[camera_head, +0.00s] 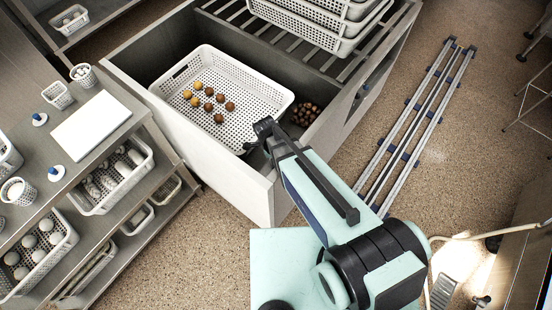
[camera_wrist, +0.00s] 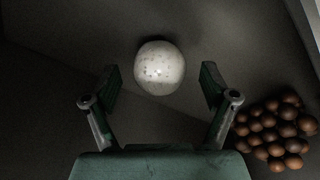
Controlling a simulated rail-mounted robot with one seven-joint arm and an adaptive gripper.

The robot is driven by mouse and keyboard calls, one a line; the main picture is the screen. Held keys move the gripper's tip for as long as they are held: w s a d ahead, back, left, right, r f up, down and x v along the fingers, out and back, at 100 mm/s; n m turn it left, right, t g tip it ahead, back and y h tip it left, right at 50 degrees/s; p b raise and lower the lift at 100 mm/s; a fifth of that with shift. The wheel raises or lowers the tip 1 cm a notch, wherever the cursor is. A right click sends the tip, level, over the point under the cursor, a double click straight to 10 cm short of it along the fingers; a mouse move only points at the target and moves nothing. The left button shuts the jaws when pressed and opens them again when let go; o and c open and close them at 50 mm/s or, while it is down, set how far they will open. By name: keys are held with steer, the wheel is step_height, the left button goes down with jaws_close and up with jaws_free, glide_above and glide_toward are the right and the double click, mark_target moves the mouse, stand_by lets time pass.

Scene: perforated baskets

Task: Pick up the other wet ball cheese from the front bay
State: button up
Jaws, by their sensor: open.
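A white ball cheese with small dark speckles (camera_wrist: 160,68) lies on the grey floor of the bay in the wrist view. It sits ahead of and between the two fingers of my gripper (camera_wrist: 160,95), which is open and empty. The fingers stand to either side with clear gaps and do not visibly touch the ball. In the head view my gripper (camera_head: 262,137) reaches down over the front wall of the large bin, beside the white basket. The ball cannot be seen in the head view.
A pile of brown balls (camera_wrist: 275,130) lies right of my gripper; it also shows in the head view (camera_head: 306,114). A white perforated basket (camera_head: 255,78) holds several yellow and brown balls. Stacked baskets (camera_head: 335,40) stand behind. A shelf with a white board (camera_head: 91,126) is at left.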

steer(key=shift+f, duration=0.45)
steer(key=c, duration=1.3)
steer(key=shift+r, duration=0.1)
